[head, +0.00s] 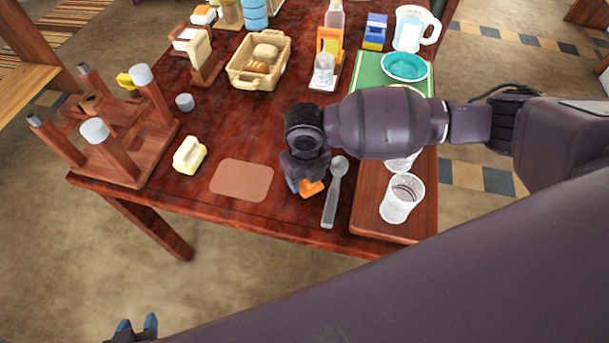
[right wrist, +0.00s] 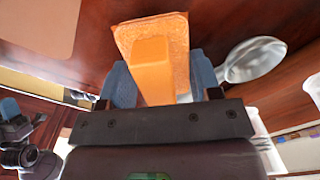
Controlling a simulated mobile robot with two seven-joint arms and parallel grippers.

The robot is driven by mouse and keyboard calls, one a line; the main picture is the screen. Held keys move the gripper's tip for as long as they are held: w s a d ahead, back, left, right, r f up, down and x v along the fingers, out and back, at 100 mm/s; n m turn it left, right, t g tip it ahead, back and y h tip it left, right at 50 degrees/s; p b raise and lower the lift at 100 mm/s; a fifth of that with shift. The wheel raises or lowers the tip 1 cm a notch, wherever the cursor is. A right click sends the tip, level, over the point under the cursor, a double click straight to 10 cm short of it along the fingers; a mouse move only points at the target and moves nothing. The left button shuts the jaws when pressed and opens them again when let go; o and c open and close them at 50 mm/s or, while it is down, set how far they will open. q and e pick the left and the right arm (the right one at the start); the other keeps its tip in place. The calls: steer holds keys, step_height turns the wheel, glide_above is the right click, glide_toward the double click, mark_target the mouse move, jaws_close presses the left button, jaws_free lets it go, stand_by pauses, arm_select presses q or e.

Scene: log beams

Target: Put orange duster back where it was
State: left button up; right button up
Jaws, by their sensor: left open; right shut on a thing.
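The orange duster (right wrist: 155,65) is between the blue fingers of my right gripper (right wrist: 165,85), which is shut on it. In the head view the orange duster (head: 312,188) shows below my right gripper (head: 303,185), over the table's front part, just left of a metal spoon (head: 334,192). I cannot tell whether it touches the table. A flat brown mat (head: 242,180) lies bare to its left. My left gripper (head: 137,328) is open and empty, low over the floor in front of the table.
A basket (head: 259,60) stands behind. A board (head: 372,215) with a clear cup (head: 402,198) is at right. A green board (head: 368,75) holds a teal bowl (head: 405,66).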

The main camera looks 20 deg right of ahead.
steer(key=shift+f, duration=0.4)
steer(key=shift+r, duration=0.1)
steer(key=o, duration=0.9)
steer(key=shift+r, duration=0.15)
step_height(320, 180, up, 12)
steer(key=shift+f+p, duration=0.1)
steer(key=shift+p, duration=1.05)
